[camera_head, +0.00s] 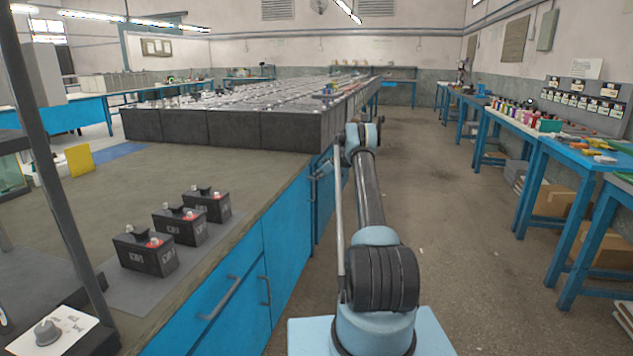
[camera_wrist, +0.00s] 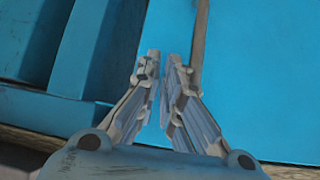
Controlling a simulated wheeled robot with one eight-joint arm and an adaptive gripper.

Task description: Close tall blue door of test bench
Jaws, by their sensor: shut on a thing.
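The tall blue door (camera_head: 325,208) is on the right side of the long bench, partly hidden behind my arm in the head view. In the wrist view a blue panel (camera_wrist: 250,75), which looks like this door, fills the right side. My gripper (camera_wrist: 165,58) has its two fingers drawn close together, with a narrow blue strip between them. It is shut on a part of the door; whether this is its handle or edge I cannot tell. In the head view my gripper (camera_head: 319,169) is small, at the bench side left of my arm.
Nearer blue cabinet fronts (camera_head: 235,310) with grey handles lie along the bench side. Three black batteries (camera_head: 178,226) stand on a grey mat on top, with rows of batteries behind. The aisle floor (camera_head: 450,240) is clear; blue tables (camera_head: 560,165) line the right.

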